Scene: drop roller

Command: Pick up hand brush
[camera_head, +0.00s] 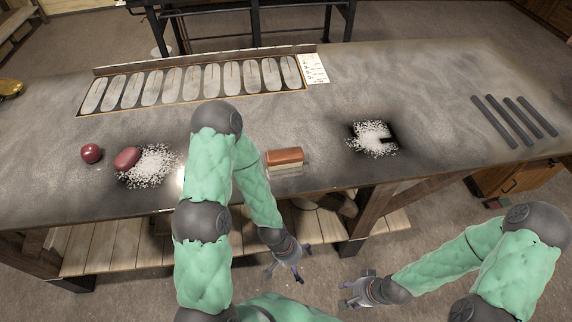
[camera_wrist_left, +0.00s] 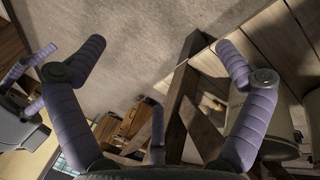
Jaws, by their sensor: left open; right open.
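The hand brush (camera_head: 285,158) lies on the table near its front edge, with a reddish-brown wooden back on top and pale bristles below. My left gripper (camera_head: 292,272) is open and empty, in front of and below the table edge, apart from the brush. Its spread purple fingers also show in the left wrist view (camera_wrist_left: 160,75), with floor and wooden shelf slats beyond; the brush is not visible there. My right gripper (camera_head: 352,292) is open and empty, low in front of the table, to the right of the left one.
The grey table (camera_head: 240,125) holds a long slotted tray (camera_head: 195,84), two dark red round objects (camera_head: 91,153), white granules (camera_head: 152,166), another granule pile (camera_head: 373,138) and several dark bars (camera_head: 515,120). The tabletop between brush and right pile is clear. A slatted shelf (camera_head: 110,248) lies below.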

